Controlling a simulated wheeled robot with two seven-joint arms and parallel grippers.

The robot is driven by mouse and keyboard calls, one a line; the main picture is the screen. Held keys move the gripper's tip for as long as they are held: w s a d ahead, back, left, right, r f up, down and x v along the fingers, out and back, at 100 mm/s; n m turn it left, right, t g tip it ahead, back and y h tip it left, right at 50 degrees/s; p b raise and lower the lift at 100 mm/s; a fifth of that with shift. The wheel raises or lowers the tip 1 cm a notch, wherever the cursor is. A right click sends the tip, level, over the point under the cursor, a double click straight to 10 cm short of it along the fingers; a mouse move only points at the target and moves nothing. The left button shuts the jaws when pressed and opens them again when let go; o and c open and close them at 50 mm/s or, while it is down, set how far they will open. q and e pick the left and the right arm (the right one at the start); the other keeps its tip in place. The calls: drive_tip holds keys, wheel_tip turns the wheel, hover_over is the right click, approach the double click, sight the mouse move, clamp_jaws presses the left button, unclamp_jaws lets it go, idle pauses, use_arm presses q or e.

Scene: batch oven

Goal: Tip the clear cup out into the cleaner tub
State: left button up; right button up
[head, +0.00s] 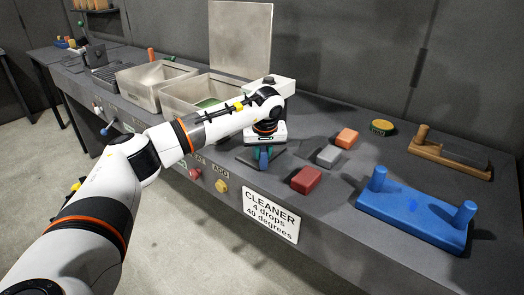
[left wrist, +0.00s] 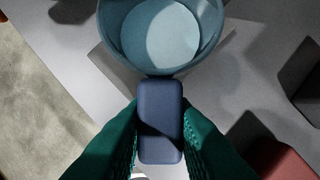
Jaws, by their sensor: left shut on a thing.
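My left gripper (head: 264,153) points down over the bench, to the right of the tubs, its green-padded fingers shut on a blue handle (left wrist: 160,120). In the left wrist view the handle joins a clear, blue-tinted round cup (left wrist: 160,38), seen from above with its mouth up. I cannot tell whether the cup holds liquid or how far it is above the bench. In the head view the gripper mostly hides the cup. Two pale metal tubs stand to the left: a nearer one (head: 176,101) with green inside, and a farther one (head: 136,93). Neither tub has a readable label.
A CLEANER sign (head: 270,215) hangs on the bench front. Red (head: 306,180), grey (head: 328,156) and orange (head: 347,138) blocks lie right of the gripper. A blue stand (head: 415,215) and a wooden holder (head: 450,155) are farther right. An upright metal panel (head: 240,38) stands behind.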

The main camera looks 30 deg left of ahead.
use_arm(q)
drive_tip(key=shift+r, duration=0.1)
clamp_jaws()
drive_tip(key=shift+r+p, duration=2.15)
drive_tip(key=shift+r, duration=0.3)
drive_tip(key=shift+f, duration=0.1)
